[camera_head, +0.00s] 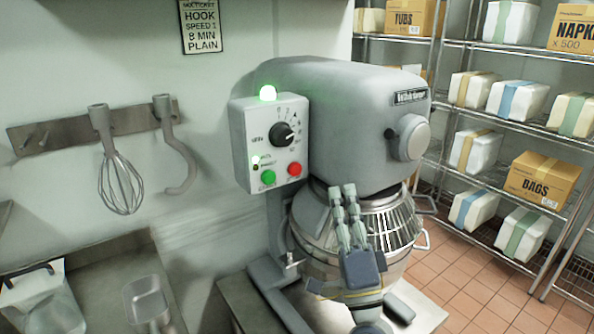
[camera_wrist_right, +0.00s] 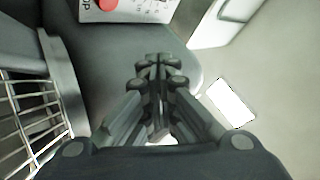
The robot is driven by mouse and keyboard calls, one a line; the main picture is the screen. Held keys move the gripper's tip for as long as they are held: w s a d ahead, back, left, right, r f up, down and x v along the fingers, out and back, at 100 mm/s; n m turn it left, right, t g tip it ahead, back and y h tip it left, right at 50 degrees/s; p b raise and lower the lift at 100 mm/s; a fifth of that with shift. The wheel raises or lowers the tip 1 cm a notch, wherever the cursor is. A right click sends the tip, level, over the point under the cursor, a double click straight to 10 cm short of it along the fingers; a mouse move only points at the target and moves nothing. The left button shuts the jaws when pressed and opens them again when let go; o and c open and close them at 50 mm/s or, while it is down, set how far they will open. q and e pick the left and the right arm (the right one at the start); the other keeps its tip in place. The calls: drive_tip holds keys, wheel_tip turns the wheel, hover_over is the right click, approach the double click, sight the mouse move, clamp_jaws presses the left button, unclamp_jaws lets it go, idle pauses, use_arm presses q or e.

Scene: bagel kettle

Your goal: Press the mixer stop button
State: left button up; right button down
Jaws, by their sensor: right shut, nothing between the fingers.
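The grey mixer (camera_head: 360,110) stands in the middle of the head view with a control box (camera_head: 250,120) on its left side. The box carries a red button (camera_head: 294,169), a green button (camera_head: 268,177) and a black dial (camera_head: 283,134). A green lamp (camera_head: 267,92) glows on top. My right gripper (camera_head: 342,192) is shut and empty, pointing up in front of the wire bowl guard, right of and below the red button, not touching it. In the right wrist view, the red button (camera_wrist_right: 108,4) is at the top edge, left of the shut fingertips (camera_wrist_right: 158,60). My left gripper is not in view.
A whisk (camera_head: 120,180) and a dough hook (camera_head: 178,150) hang on the wall rack at left. Wire shelves with boxes (camera_head: 541,180) and wrapped packs stand at right. Tiled floor (camera_head: 470,275) lies between.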

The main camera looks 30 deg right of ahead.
drive_tip(key=shift+w, duration=0.15)
drive_tip(key=shift+w+a, duration=0.2)
drive_tip(key=shift+w, duration=1.95)
drive_tip(key=shift+w+a, duration=0.2)
drive_tip(key=shift+w, duration=2.8)
drive_tip(key=shift+s+y, duration=0.1)
drive_tip(key=shift+y, duration=0.2)
drive_tip(key=shift+s, duration=0.8)
drive_tip(key=shift+s+d+p, duration=0.2)
drive_tip(key=shift+s+p, duration=0.1)
drive_tip(key=shift+s, duration=2.2)
